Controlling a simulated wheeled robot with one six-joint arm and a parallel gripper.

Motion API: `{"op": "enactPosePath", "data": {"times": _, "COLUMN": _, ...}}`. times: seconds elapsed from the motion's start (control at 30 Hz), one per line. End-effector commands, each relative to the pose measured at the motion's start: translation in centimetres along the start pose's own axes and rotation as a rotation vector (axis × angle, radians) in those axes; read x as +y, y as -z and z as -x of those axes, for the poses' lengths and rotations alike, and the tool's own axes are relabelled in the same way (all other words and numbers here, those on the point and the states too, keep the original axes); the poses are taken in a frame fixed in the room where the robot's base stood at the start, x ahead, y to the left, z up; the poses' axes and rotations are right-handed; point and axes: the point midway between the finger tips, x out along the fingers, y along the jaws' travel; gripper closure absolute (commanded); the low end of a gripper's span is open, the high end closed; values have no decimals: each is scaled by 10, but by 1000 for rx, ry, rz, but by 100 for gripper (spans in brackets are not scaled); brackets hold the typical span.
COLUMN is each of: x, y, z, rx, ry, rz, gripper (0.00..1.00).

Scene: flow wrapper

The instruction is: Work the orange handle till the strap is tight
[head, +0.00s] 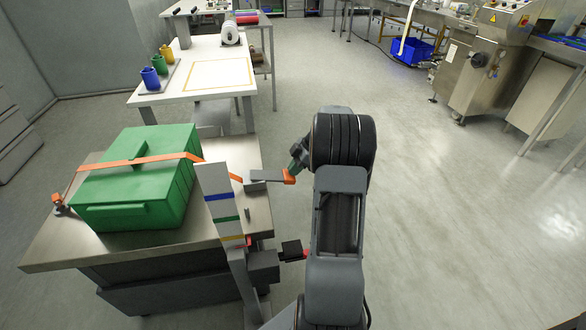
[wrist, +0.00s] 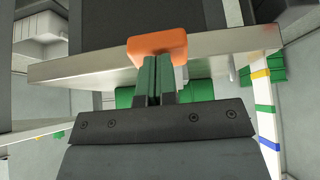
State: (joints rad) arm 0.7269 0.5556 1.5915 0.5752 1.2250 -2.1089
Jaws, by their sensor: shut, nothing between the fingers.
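A green case (head: 140,185) sits on a steel-topped table (head: 110,245) with an orange strap (head: 160,158) across its lid. The strap runs to a grey ratchet (head: 262,175) at the table's right edge. The orange handle (head: 289,177) sticks out to the right from the ratchet. In the wrist view the handle's orange end (wrist: 157,45) is just beyond the fingertips. My gripper (head: 296,163) is at the handle, its green fingers (wrist: 157,62) shut together with nothing between them. The fingertips meet the handle's edge in the picture; I cannot tell whether they touch.
A white upright board with blue, green and yellow bands (head: 218,200) stands at the table's front right, near my arm. A black block on a bracket (head: 291,249) juts out below it. A white table with coloured cups (head: 205,65) stands behind.

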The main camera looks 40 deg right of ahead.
Motion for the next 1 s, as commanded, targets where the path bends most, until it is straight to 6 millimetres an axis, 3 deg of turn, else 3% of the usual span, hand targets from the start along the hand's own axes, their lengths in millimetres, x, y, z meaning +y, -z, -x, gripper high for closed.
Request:
{"op": "enactPosePath", "data": {"times": 0.03, "x": 0, "y": -8, "z": -12, "rx": 36, "ry": 0, "rz": -1, "gripper": 100}}
{"op": "enactPosePath", "data": {"times": 0.2, "x": 0, "y": -11, "z": -20, "rx": 55, "ry": 0, "rz": 3, "gripper": 100}}
{"op": "enactPosePath", "data": {"times": 1.0, "x": -1, "y": -9, "z": -17, "rx": 52, "ry": 3, "rz": 0, "gripper": 100}}
